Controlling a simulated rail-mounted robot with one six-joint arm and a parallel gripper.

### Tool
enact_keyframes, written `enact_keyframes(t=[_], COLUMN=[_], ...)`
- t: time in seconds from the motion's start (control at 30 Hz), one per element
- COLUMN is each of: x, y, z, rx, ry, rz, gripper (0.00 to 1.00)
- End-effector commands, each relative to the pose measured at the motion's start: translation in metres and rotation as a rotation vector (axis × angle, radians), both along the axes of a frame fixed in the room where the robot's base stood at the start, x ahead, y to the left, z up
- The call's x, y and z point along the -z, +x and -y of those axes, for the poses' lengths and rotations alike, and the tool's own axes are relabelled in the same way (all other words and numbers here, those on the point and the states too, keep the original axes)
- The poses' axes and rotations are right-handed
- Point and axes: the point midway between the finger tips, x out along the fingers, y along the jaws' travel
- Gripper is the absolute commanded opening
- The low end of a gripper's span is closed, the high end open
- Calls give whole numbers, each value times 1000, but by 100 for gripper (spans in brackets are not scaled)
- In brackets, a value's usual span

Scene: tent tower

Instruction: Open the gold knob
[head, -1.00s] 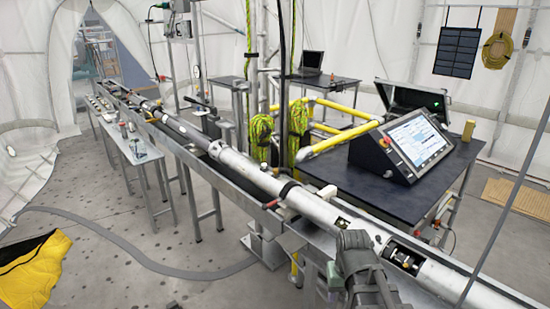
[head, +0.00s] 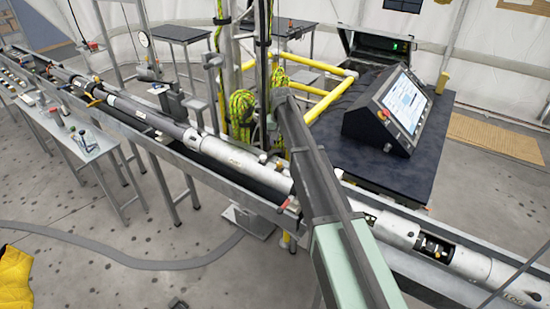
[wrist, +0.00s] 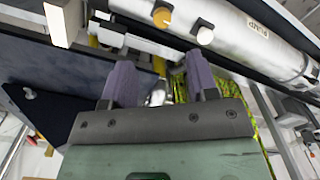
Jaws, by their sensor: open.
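The gold knob (wrist: 162,16) sits on the side of a silver cylinder (wrist: 240,22) at the top of the wrist view. A white knob (wrist: 204,35) is beside it, to the right. My gripper (wrist: 162,82) is open, with its two purple-grey fingers spread and pointing up toward the cylinder. The gold knob lies beyond the fingertips, apart from them and roughly in line with the gap. Nothing is held. In the head view my arm crosses in front of the long silver tube (head: 235,158), and I cannot make out the gold knob there.
A dark table (head: 375,165) with a control console (head: 392,110) stands behind the tube. Yellow rails (head: 330,102) and hanging yellow-green rope (head: 243,107) are close to my arm. A narrow side table (head: 85,150) with small parts is at left.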

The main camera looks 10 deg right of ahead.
Motion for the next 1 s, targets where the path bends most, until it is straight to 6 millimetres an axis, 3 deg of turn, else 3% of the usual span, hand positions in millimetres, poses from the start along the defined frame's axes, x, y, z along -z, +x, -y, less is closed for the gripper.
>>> enact_keyframes(t=[0.4,0.5,0.8,1.0], x=[93,105,104,104], y=[0,0,0,0], z=[-1,-1,-1,-1], rx=[-1,-1,-2,-2], ry=[0,0,0,0], rz=[0,0,0,0], gripper=[54,54,54,24])
